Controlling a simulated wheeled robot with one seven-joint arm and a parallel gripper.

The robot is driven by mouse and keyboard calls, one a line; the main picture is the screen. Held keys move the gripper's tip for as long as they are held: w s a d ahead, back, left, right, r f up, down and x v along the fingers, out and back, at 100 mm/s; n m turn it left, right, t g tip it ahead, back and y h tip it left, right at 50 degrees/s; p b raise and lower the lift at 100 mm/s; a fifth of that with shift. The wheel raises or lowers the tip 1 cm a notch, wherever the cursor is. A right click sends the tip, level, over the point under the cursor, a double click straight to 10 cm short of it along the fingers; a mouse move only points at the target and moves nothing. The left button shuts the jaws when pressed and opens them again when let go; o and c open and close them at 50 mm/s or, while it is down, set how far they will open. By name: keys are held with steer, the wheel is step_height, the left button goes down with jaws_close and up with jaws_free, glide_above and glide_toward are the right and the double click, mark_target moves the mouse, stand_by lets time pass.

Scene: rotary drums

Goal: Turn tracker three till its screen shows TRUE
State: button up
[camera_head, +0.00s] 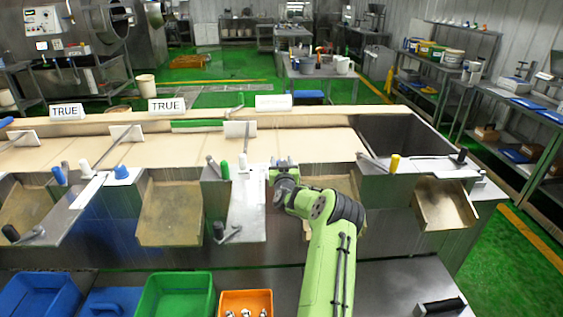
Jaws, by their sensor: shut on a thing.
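Three white screens stand along the back of the bench. The left screen (66,111) and the middle screen (167,105) read TRUE. The third screen (273,103), to the right, has faint text too small to read. My gripper (283,164) is at the bench's front ledge, below the third screen and right of a white knob (243,164). It is shut on a handle, which is mostly hidden by the jaws. I cannot tell the handle's shape or angle.
A green knob (224,171) stands left of the white knob. A yellow knob (395,163) is right of my arm. A blue bin (40,295), a green bin (176,294) and an orange bin (246,296) with small parts sit in front. An open metal chute (445,207) is at right.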

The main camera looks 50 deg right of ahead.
steer(key=shift+w+a+r+m+g+h+p, duration=0.1)
steer(key=shift+r+m+g+h+p, duration=0.1)
steer(key=shift+m+g+h+p, duration=0.5)
steer(key=shift+f+m+g+h+p, duration=0.1)
steer(key=shift+m+g+h+p, duration=0.5)
steer(key=shift+g+p, duration=0.45)
steer(key=shift+m+g, duration=0.3)
steer(key=shift+g, duration=0.05)
steer(key=o, duration=1)
steer(key=shift+c, duration=0.2)
steer(key=shift+f, duration=0.15)
